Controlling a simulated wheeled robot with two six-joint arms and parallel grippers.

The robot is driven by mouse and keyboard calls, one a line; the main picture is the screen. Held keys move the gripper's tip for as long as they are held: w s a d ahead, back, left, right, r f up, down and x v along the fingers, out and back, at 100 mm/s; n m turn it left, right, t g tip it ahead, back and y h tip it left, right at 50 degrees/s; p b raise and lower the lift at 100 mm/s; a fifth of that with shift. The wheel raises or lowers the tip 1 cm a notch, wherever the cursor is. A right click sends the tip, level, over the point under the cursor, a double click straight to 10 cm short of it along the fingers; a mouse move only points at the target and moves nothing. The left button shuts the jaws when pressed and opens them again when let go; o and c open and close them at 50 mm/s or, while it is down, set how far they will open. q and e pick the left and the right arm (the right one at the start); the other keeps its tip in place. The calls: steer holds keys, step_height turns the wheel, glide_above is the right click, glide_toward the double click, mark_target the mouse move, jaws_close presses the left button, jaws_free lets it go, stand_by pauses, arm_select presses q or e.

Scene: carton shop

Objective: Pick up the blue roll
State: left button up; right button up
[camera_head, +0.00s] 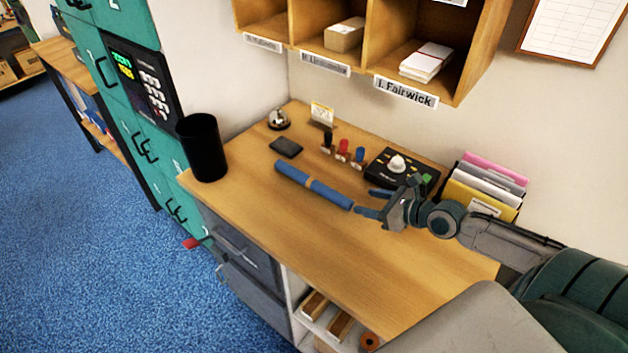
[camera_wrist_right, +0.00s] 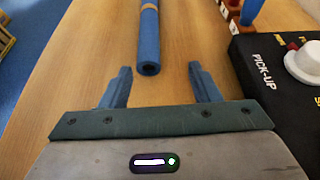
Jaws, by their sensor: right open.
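The blue roll (camera_head: 313,187) lies on the wooden desk, a long thin tube with a tan band around its middle. In the right wrist view the blue roll (camera_wrist_right: 148,45) points at my gripper with its open end close to the fingertips. My right gripper (camera_head: 369,203) is open and empty at the roll's near right end. In the right wrist view its two fingers (camera_wrist_right: 159,72) stand apart, with the roll's end between or just ahead of the tips; I cannot tell which. My left gripper is not in view.
A black control box (camera_head: 385,168) with a white knob stands close beside my right gripper. Stamps (camera_head: 343,150), a dark flat pad (camera_head: 286,147), a bell (camera_head: 278,119) and a black bin (camera_head: 202,148) surround the desk's back and left. The desk's front (camera_head: 320,240) is clear.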

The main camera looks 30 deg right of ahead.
mark_target(345, 199)
steer(key=shift+w+a, duration=0.1)
steer(key=shift+a, duration=0.25)
steer(key=shift+w+a+r+b, duration=0.1)
steer(key=shift+w+a+b, duration=0.2)
steer(key=shift+a, duration=0.2)
steer(key=shift+w+a+b, duration=0.15)
steer(key=shift+a+b, duration=0.1)
steer(key=shift+a, duration=0.2)
steer(key=shift+w+a+f, duration=0.1)
steer(key=shift+w+f, duration=0.2)
steer(key=shift+w, duration=0.2)
steer(key=shift+w+f, duration=0.25)
steer(key=shift+w, duration=0.2)
steer(key=shift+w+f, duration=0.2)
steer(key=shift+w, duration=0.15)
steer(key=shift+w+a, duration=0.4)
steer(key=shift+w, duration=0.05)
steer(key=x, duration=0.3)
steer(key=shift+w, duration=0.1)
steer(key=shift+w+a+f, duration=0.2)
steer(key=shift+w+f, duration=0.05)
steer(key=shift+w, duration=0.05)
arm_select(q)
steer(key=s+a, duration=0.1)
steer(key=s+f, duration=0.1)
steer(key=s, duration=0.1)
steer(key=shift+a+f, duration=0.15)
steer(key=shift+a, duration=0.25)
